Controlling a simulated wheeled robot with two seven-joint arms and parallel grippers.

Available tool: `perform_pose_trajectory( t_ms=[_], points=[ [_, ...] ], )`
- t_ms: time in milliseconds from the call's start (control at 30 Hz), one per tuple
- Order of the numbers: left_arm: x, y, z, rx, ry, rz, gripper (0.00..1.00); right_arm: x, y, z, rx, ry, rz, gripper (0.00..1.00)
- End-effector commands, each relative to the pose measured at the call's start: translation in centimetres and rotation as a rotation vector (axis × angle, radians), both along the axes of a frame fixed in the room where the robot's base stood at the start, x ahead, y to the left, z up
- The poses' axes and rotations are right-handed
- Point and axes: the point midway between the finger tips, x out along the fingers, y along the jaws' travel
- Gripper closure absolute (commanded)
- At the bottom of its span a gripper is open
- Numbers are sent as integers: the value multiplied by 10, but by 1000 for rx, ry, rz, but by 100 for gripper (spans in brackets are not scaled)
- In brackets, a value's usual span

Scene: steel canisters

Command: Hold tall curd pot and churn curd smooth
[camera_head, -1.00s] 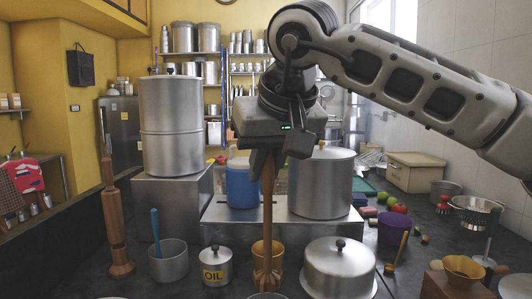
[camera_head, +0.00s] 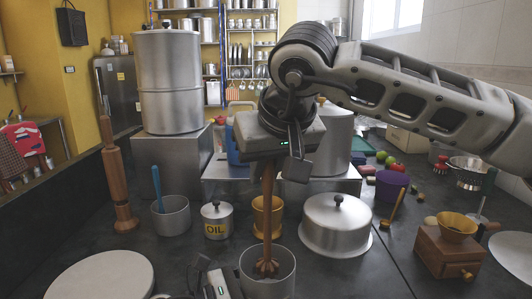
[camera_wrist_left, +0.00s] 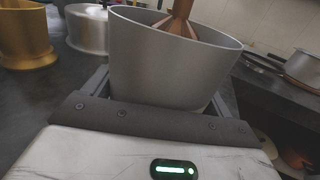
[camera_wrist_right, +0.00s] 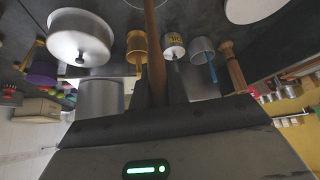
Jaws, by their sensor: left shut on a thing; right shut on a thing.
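The tall grey steel pot (camera_head: 284,283) stands at the bottom middle of the head view. It fills the middle of the left wrist view (camera_wrist_left: 165,75). My left gripper (camera_head: 215,287) is shut on it, a finger at each side. My right gripper (camera_head: 268,162) is shut on the wooden churner's shaft (camera_head: 267,208), above the pot. The churner stands nearly upright. Its ribbed head (camera_head: 267,267) shows within the pot's mouth. In the left wrist view its lower end is hidden behind the near rim. The curd cannot be made out.
A brass cup (camera_head: 261,224), the oil pot (camera_head: 216,220) and a domed steel pot (camera_head: 337,225) stand just behind. A grinder (camera_head: 448,250) is at right, a white round board (camera_head: 100,277) at front left. A steel block (camera_head: 172,165) carries a tall canister.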

Motion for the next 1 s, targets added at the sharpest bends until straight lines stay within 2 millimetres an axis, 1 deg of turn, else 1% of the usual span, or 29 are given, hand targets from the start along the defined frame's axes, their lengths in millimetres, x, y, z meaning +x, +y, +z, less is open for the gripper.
perform_pose_trajectory(
  t_ms=[400, 1000],
  points=[
    [0, 0, -1, 2, 1, 1, 55, 0, 0, -34, -1, 2, 0, 100],
    [0, 0, -1, 2, 1, 1, 55, 0, 0, -80, 0, 0, 0, 100]
  ],
)
